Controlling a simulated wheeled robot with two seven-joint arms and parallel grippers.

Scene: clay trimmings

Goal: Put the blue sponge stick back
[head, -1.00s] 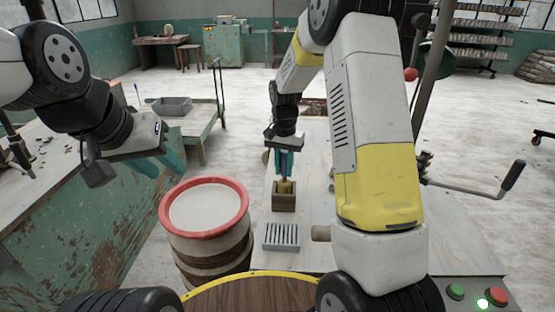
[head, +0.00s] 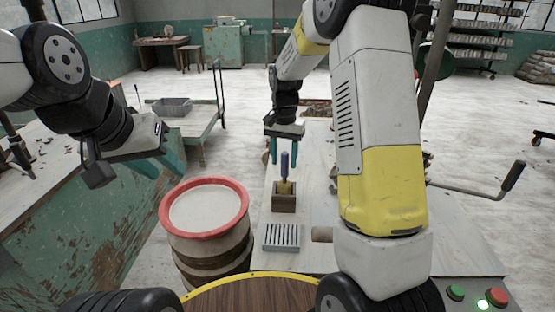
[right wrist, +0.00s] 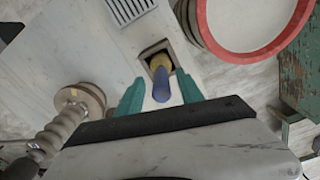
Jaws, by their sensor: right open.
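The blue sponge stick (head: 285,164) stands upright in a small brown square holder (head: 284,204) on the pale table, its yellow sponge end down inside the opening. In the right wrist view the blue handle (right wrist: 161,88) points up toward my gripper, with the holder's rim (right wrist: 152,49) around the sponge. My right gripper (head: 284,158) is open, its teal fingers apart on either side of the handle's top and not touching it. It also shows in the right wrist view (right wrist: 160,92). My left gripper (head: 176,164) hangs at the left; the opening between its fingers is unclear.
A grey slotted tray (head: 281,237) lies in front of the holder. A barrel with a red rim (head: 203,182) stands left of the table. A metal crank (head: 480,189) sticks out at the right, and lit buttons (head: 482,304) sit at the front right.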

